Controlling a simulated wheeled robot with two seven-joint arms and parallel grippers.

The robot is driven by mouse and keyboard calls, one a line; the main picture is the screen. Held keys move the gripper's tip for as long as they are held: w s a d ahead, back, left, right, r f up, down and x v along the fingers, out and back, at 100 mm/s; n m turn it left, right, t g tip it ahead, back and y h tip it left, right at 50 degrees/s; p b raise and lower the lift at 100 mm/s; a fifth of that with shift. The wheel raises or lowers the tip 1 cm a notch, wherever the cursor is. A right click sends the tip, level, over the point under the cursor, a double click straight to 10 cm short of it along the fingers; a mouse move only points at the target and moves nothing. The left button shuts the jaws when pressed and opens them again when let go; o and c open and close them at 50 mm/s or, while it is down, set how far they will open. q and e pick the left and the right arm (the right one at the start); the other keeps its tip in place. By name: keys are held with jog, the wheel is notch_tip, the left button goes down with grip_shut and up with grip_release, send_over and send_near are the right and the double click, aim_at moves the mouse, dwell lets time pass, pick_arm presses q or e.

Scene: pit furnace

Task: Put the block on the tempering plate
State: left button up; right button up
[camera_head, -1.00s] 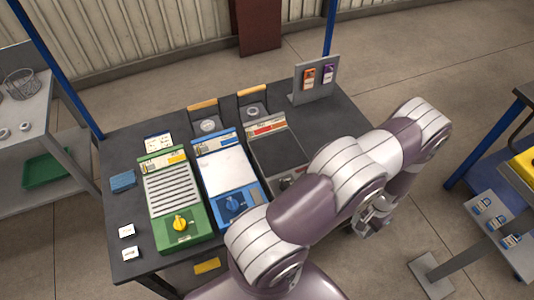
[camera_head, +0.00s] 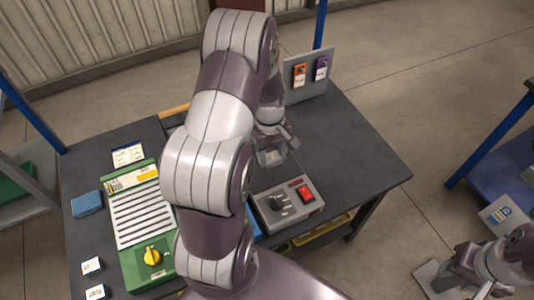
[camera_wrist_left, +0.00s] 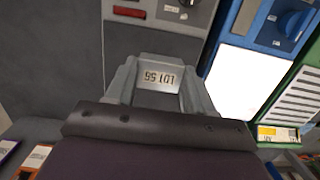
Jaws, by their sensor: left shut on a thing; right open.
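My left gripper (camera_head: 271,156) is shut on a small grey block stamped "LOT 55" (camera_wrist_left: 160,77). It holds the block over the grey unit (camera_head: 288,207), which has a dark top, a knob and a red switch; this unit also shows in the left wrist view (camera_wrist_left: 168,14). I cannot tell the height of the block above it. Beside it is a blue unit with a white plate (camera_wrist_left: 233,82), mostly hidden by my arm in the head view. I cannot read which unit is the tempering plate. My right gripper (camera_head: 462,266) is at the lower right, away from the table.
A green slatted unit (camera_head: 140,220) with a yellow knob stands on the left of the dark table (camera_head: 355,150). A blue sponge-like block (camera_head: 87,203) and small white labels lie beside it. A stand with orange and purple tags (camera_head: 312,75) is at the back. The table's right part is clear.

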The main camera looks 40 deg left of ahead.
aim_at(267, 155)
pick_arm(q)
jog(key=w+a+f, duration=0.1)
jog(key=a, duration=0.1)
jog(key=w+a+f, duration=0.2)
jog(key=shift+w+a+f, duration=0.1)
jog(key=shift+a+f, duration=0.05)
jog(key=shift+f, duration=0.05)
notch_tip(267, 155, down, 3)
jog(key=shift+w+f, duration=0.1)
jog(key=shift+f, duration=0.35)
jog(key=shift+f, duration=0.1)
jog(key=o, duration=1.4)
